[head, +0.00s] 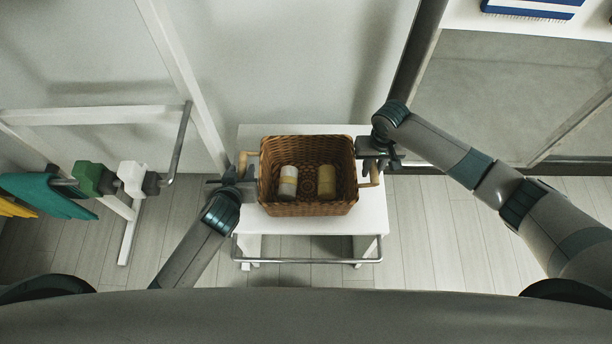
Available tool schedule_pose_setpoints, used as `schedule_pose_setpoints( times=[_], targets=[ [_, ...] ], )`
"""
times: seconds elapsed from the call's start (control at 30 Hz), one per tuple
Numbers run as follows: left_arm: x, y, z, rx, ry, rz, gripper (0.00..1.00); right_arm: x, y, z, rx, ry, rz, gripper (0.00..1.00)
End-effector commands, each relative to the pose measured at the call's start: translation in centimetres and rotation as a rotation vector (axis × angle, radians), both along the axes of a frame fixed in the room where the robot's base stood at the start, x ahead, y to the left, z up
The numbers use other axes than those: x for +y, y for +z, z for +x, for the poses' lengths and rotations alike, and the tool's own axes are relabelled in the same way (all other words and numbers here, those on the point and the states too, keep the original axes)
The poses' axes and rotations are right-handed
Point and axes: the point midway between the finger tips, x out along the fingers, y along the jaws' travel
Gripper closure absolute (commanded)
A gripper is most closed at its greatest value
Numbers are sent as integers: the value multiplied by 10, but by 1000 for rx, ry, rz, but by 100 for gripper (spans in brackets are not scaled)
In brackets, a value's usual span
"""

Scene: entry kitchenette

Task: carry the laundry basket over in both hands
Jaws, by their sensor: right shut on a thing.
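The brown wicker laundry basket (308,209) sits upright on a small white table, with two pale yellow-and-white cylindrical items (288,182) and (327,180) inside. It has a light wooden handle on each side. My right gripper (374,165) is shut on the right handle (375,176). My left gripper (240,174) is at the left handle (242,158), its fingers close around the lower part. The dark fingers overlap there, so whether they grip it is unclear.
The white table (288,226) has a metal rail (310,261) along its front. A white rack with hanging teal and yellow cloths (45,192) stands at the left. A white wall is behind, and a glass-fronted unit (510,100) is at the back right.

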Motion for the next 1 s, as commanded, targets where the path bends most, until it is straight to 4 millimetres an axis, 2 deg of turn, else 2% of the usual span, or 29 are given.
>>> schedule_pose_setpoints(
  times=[0.23, 0.67, 0.7, 0.83, 1.0],
  targets=[
    [0, -13, 17, 0, 1, -1, 66, 0, 0, 0, -1, 0, 1, 100],
    [0, -17, 21, 0, 0, 0, 66, 0, 0, 0, -1, 0, 1, 100],
    [0, -17, 21, 0, 0, 0, 68, 0, 0, 0, -1, 0, 1, 100],
    [0, -17, 21, 0, 0, 0, 99, 0, 0, 0, -1, 0, 1, 100],
    [0, -17, 21, 0, 0, 0, 100, 0, 0, 0, -1, 0, 1, 100]
  ],
)
